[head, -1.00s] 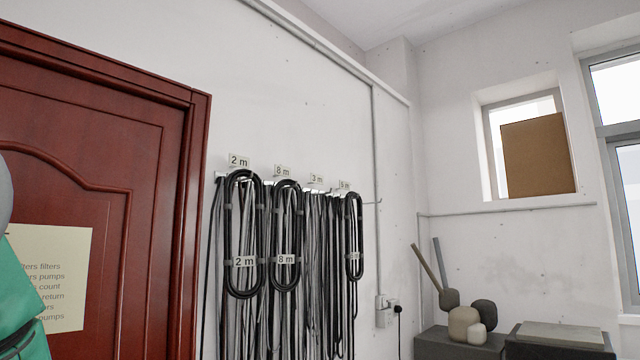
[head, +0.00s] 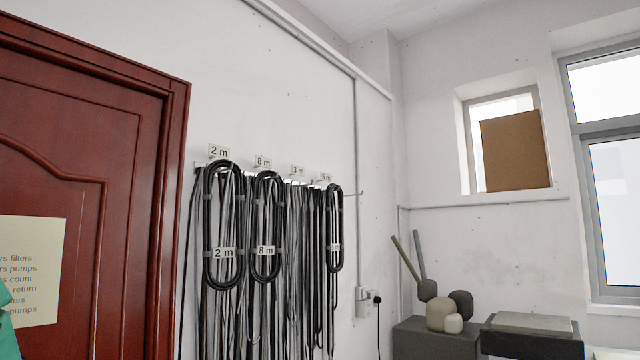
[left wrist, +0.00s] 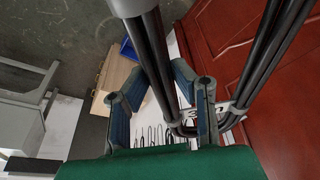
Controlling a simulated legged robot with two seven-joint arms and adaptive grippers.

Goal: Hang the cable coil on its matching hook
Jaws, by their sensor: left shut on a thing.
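In the left wrist view my left gripper (left wrist: 160,98) is shut on a black cable coil (left wrist: 266,62). The coil has a grey band and a pale tag (left wrist: 217,112), whose marking is only partly readable. In the head view, hooks on the white wall carry the signs 2 m (head: 219,151), 8 m (head: 263,161), 3 m (head: 298,171) and 5 m (head: 326,177). Tagged coils hang under 2 m (head: 209,240), 8 m (head: 267,215) and 5 m (head: 335,225). Under 3 m, loose cables hang but no tagged coil shows. My right gripper is out of view.
A red door (head: 75,150) with a paper notice (head: 32,270) stands left of the hooks. A wall socket (head: 364,302) is right of them. A dark box (head: 432,343) with rounded objects stands in the corner. The wrist view shows a wooden box (left wrist: 117,75).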

